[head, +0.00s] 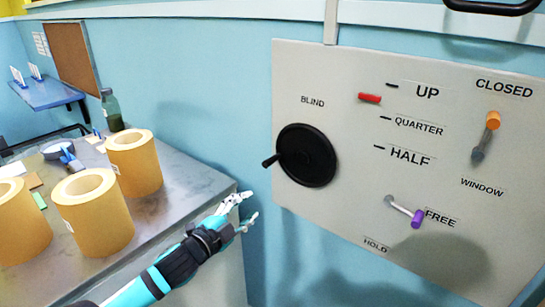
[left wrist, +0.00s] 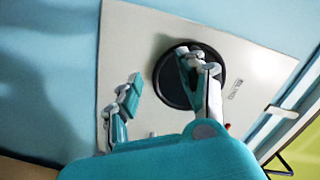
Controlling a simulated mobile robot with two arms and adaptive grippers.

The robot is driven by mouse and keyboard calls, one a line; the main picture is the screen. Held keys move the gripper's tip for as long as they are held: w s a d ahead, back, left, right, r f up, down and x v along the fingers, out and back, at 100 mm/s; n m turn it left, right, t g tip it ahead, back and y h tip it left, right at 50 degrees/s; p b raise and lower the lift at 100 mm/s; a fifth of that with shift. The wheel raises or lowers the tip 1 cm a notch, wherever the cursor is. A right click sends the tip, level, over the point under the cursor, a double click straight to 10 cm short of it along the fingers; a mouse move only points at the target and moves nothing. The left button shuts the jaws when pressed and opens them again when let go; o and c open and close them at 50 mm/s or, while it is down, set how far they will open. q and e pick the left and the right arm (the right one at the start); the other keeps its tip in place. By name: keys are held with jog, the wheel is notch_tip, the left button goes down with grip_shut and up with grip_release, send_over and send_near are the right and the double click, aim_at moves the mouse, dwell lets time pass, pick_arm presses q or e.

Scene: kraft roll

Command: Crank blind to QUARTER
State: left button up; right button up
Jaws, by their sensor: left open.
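The blind crank (head: 307,155) is a black disc on the grey panel, with its small handle (head: 268,162) sticking out at the left. The red pointer (head: 369,98) sits between the UP and QUARTER (head: 419,127) marks. My left gripper (head: 250,205) is open and empty, below and left of the crank and apart from it in the head view. In the left wrist view its spread fingers (left wrist: 160,65) show, one overlapping the black disc (left wrist: 165,90); the crank handle cannot be made out there. My right gripper is not in view.
A purple-tipped lever (head: 417,217) points to FREE, above the HOLD label. An orange-tipped window lever (head: 492,120) points up towards CLOSED. Kraft rolls (head: 96,215) and a dark green bottle (head: 111,112) stand on the grey counter (head: 190,185) left of my left arm.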

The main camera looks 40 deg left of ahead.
pick_arm(q)
jog(key=s+a+r+n+h+p, duration=0.25)
jog(key=r+n, duration=0.35)
jog(key=n, duration=0.4)
jog(key=n+p, duration=0.2)
send_near(280, 154)
jog(key=shift+t+y, duration=0.3)
jog(key=shift+y, duration=0.15)
jog(key=w, duration=0.4)
jog(key=w+f, duration=0.1)
jog(key=w, duration=0.1)
jog(key=shift+w, duration=0.25)
jog(key=shift+w+d, duration=0.1)
jog(key=shift+w, duration=0.4)
grip_shut()
